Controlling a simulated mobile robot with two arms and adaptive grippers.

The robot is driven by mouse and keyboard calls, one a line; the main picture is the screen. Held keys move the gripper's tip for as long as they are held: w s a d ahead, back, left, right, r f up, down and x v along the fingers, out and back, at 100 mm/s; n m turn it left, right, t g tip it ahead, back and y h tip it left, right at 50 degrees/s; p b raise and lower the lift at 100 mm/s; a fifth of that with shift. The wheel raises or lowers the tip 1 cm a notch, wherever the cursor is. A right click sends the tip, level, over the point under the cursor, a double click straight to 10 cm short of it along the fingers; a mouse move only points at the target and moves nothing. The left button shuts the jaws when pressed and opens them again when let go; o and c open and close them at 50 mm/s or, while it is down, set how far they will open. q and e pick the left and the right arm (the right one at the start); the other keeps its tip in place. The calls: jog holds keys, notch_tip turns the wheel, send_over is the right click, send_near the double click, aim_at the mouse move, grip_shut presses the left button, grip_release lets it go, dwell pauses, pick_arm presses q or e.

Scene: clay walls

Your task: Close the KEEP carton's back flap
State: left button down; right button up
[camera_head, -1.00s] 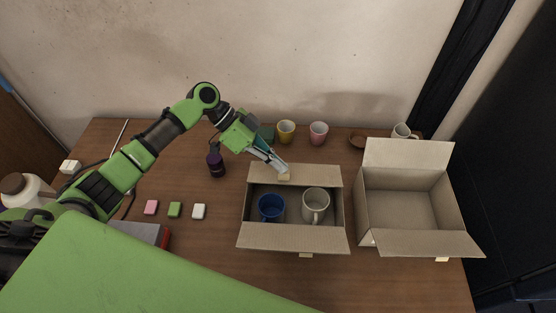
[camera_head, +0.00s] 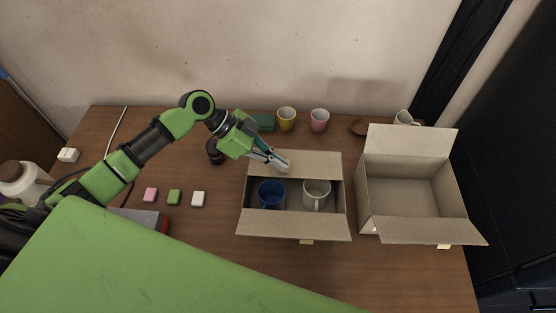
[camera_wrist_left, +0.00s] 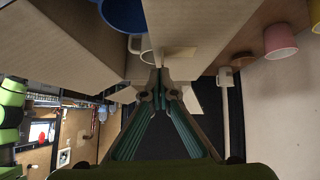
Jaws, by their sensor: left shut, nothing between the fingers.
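The left carton (camera_head: 242,198) stands open on the table and holds a blue mug (camera_head: 271,194) and a white mug (camera_head: 316,194). I take it as the KEEP carton; no lettering is readable. Its back flap (camera_head: 320,164) is raised along the far edge and leaves the mugs uncovered. Its front flap (camera_head: 293,225) is folded outward. My left gripper (camera_head: 284,164) is shut and empty, its tips at the back flap, left of the middle. Whether they touch it is unclear. In the left wrist view the closed fingertips (camera_wrist_left: 161,78) are beside cardboard. My right gripper is out of view.
A second, empty open carton (camera_head: 410,195) stands close on the right. Behind are a yellow cup (camera_head: 286,119), a pink cup (camera_head: 320,120) and a brown bowl (camera_head: 358,126). A dark bottle (camera_head: 214,152) is near my left wrist. Small blocks (camera_head: 174,197) lie left.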

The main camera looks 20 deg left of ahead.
pick_arm(q)
jog(key=shift+r+p, duration=0.65)
jog(key=shift+r, duration=0.2)
jog(key=v, duration=1)
jog(key=w+d+r+g+y+p, duration=0.1)
jog(key=w+d+r+g+y, duration=0.15)
jog(key=d+r+y, duration=0.45)
jog(key=shift+y, duration=0.8)
jog(key=f+p, duration=0.1)
jog(key=f, duration=0.4)
jog(key=d+f+p, duration=0.1)
jog(key=f, duration=0.4)
jog(key=f+p, duration=0.1)
jog(key=f, duration=0.4)
jog(key=shift+s+d+f, duration=0.15)
jog(key=shift+d+f, duration=0.05)
jog(key=shift+d, duration=0.05)
